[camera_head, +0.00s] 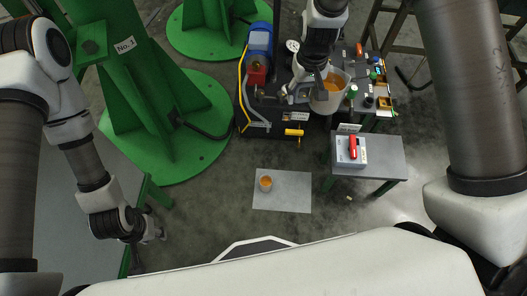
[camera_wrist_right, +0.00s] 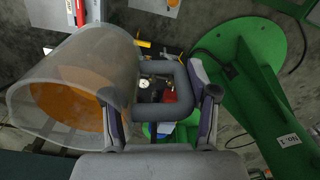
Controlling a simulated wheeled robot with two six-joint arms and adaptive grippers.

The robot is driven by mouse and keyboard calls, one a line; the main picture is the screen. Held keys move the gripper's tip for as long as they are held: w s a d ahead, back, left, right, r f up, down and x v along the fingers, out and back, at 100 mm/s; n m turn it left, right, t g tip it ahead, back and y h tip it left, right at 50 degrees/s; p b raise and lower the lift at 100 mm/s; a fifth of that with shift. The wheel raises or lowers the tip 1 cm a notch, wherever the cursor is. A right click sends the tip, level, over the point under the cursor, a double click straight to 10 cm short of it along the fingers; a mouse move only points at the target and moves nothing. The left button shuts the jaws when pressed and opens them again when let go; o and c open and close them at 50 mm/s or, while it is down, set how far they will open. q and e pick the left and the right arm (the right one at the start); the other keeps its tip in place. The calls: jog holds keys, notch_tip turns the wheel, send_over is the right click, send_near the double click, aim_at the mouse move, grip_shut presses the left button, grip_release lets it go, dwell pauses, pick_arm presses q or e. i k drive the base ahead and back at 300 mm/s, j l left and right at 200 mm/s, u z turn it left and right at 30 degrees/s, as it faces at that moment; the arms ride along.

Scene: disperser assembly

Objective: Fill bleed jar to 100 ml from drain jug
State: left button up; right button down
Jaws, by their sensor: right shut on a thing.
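The drain jug (camera_head: 343,92), pale and translucent with orange liquid inside, is over the black pump bench in the head view. It also fills the left of the right wrist view (camera_wrist_right: 85,65). My right gripper (camera_head: 300,92) is shut on its grey handle (camera_wrist_right: 182,90), with a finger on each side in the wrist view. A small jar with orange contents (camera_head: 265,184), apparently the bleed jar, stands on a light grey mat (camera_head: 293,195) on the floor. Its graduations are too small to read. My left gripper (camera_head: 159,236) is low at the left, away from both vessels; its fingers are unclear.
The black bench (camera_head: 270,117) carries a blue motor (camera_head: 260,38), hoses and fittings. A small grey table (camera_head: 385,155) with a red-handled switch box (camera_head: 350,150) stands at the right. Green stands (camera_head: 160,110) and a grey table (camera_head: 75,215) are at the left. Floor around the mat is clear.

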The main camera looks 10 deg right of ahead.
aim_at(266, 181)
jog(key=i+l, duration=0.1)
jog(key=l, duration=0.4)
jog(key=i+l, duration=0.15)
jog(key=l, duration=0.35)
jog(key=i+l, duration=0.1)
jog(key=l, duration=0.35)
jog(key=i+l+u, duration=0.1)
jog(key=l, duration=0.4)
jog(key=l+u, duration=0.1)
jog(key=u, duration=0.7)
jog(key=l+u, duration=0.15)
jog(key=u, duration=0.25)
jog(key=l+u, duration=0.1)
jog(key=u, duration=0.3)
